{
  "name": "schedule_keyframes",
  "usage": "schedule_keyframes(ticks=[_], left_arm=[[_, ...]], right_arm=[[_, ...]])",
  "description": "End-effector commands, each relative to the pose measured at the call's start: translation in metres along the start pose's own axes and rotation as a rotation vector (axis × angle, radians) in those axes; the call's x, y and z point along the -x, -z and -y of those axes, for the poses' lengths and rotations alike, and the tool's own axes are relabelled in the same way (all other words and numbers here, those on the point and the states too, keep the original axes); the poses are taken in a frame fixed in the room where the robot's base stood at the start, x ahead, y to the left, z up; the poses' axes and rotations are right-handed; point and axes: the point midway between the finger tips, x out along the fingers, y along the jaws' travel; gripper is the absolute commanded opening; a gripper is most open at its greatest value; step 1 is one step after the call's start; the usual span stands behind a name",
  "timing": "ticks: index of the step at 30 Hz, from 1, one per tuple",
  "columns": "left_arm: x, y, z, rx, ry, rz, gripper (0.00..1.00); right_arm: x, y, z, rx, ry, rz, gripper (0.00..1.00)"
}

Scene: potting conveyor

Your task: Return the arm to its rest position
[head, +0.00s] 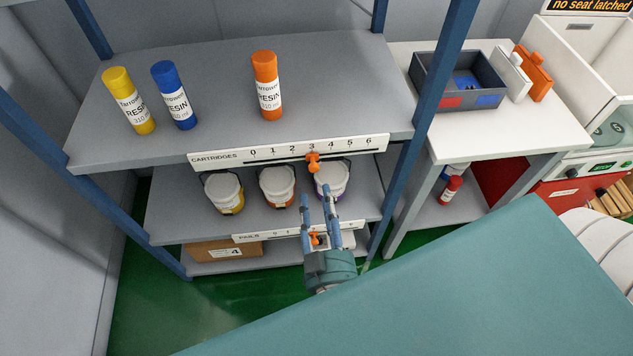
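My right gripper (318,200) is in front of the blue-framed shelf rack (210,70), by the lower shelf. Its two blue fingers point up and away, apart from each other, with nothing held between them. The fingers overlap the lower edge of the right-hand white pail (331,177) in the picture; I cannot tell whether they touch it. An orange marker of the pails scale shows between the fingers, behind them. My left gripper is not in view.
Yellow (129,100), blue (175,95) and orange (266,85) resin cartridges stand on the top shelf. Two more pails (223,192) (277,185) stand on the shelf below. A white table (555,130) at right bears a grey bin (458,92). Green floor (200,310) is open front left.

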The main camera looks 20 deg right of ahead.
Motion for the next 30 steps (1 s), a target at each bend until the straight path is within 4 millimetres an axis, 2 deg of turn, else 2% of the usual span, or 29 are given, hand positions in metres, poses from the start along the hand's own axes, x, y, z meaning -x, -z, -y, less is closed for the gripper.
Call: schedule_keyframes(ticks=[3, 6, 24, 26, 28, 30], left_arm=[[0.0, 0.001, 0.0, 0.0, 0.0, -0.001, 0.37], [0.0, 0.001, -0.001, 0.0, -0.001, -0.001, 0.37], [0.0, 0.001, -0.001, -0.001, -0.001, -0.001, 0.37], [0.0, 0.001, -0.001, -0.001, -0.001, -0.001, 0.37], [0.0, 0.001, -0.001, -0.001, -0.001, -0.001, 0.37], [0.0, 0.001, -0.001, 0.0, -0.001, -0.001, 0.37]], right_arm=[[0.015, -0.001, 0.0, 0.0, 0.001, 0.002, 0.37], [0.021, 0.0, 0.0, 0.0, 0.0, 0.0, 0.37], [0.022, -0.002, 0.001, 0.001, 0.004, 0.001, 0.37], [0.022, -0.009, 0.005, 0.008, 0.024, 0.009, 0.37], [0.023, -0.028, 0.016, 0.022, 0.074, 0.032, 0.37], [0.026, -0.06, 0.03, 0.046, 0.151, 0.077, 0.37]])
